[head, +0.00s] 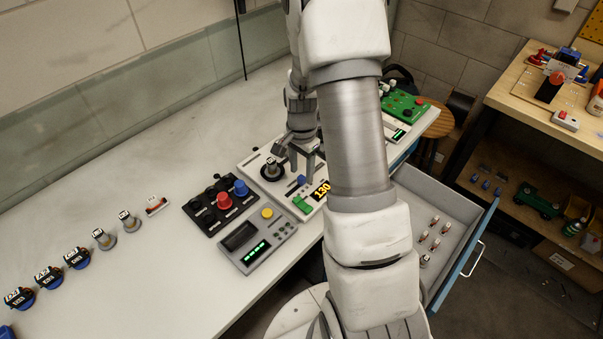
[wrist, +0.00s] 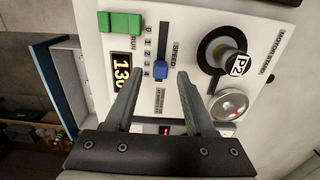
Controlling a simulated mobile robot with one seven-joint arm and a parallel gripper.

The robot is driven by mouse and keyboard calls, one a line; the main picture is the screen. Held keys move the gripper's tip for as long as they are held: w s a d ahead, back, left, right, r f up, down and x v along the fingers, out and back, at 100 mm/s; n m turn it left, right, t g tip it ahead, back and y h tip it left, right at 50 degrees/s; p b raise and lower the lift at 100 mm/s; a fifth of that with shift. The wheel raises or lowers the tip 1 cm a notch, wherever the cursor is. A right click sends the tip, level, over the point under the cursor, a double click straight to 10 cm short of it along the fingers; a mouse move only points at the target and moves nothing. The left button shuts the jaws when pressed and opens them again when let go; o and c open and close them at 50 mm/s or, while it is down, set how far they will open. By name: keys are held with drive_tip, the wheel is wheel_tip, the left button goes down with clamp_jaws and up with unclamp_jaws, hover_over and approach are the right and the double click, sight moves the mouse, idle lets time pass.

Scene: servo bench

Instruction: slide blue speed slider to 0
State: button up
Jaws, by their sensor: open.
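The blue speed slider (wrist: 160,69) sits in a dark slot on a white panel (wrist: 190,40), marked SPEED. A 0 to 4 scale (wrist: 148,50) runs beside it. The knob is near the 4 end, with the 0 end farther up in the wrist view. A display (wrist: 121,70) beside it reads 130. My gripper (wrist: 161,75) is open and empty. Its two fingertips appear on either side of the knob in the wrist view, and contact cannot be told. In the head view the knob (head: 301,180) shows below my gripper (head: 301,166).
A green RUN switch (wrist: 120,23), a round P2 motor (wrist: 227,62) and a dial (wrist: 229,105) are on the same panel. A black box with red and blue knobs (head: 222,203) stands to the left. An open drawer (head: 451,213) is at the right.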

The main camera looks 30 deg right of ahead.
drive_tip(key=shift+f, duration=0.9)
clamp_jaws()
idle(0.9)
